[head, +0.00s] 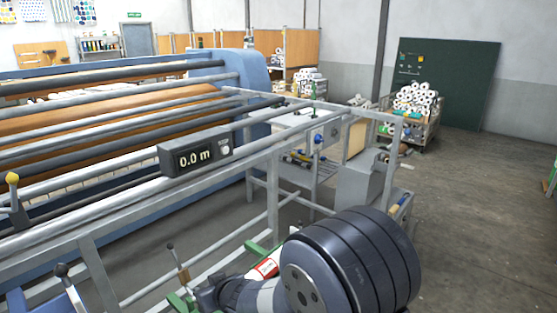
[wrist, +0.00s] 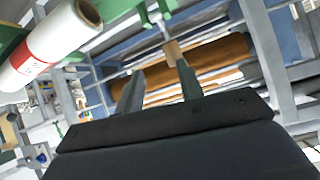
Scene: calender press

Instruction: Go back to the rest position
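My gripper (wrist: 158,82) shows in the wrist view with its two grey fingers apart and nothing seen between them. A small tan block shows just beyond the right fingertip; I cannot tell whether it touches. In the head view my dark arm fills the bottom centre, low beside the press frame (head: 88,272), and the fingertips cannot be made out there. A white roll with a red label (wrist: 45,48) lies by a green bracket (wrist: 10,38) at the upper left of the wrist view. The same roll (head: 266,268) is partly hidden behind my arm in the head view.
The calender press with its long rollers (head: 110,120) fills the left, with a display reading 0.0 m (head: 195,156). A lever (head: 178,262) stands left of my arm. A crate of white rolls (head: 415,125) stands farther back. The floor at right (head: 480,220) is clear.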

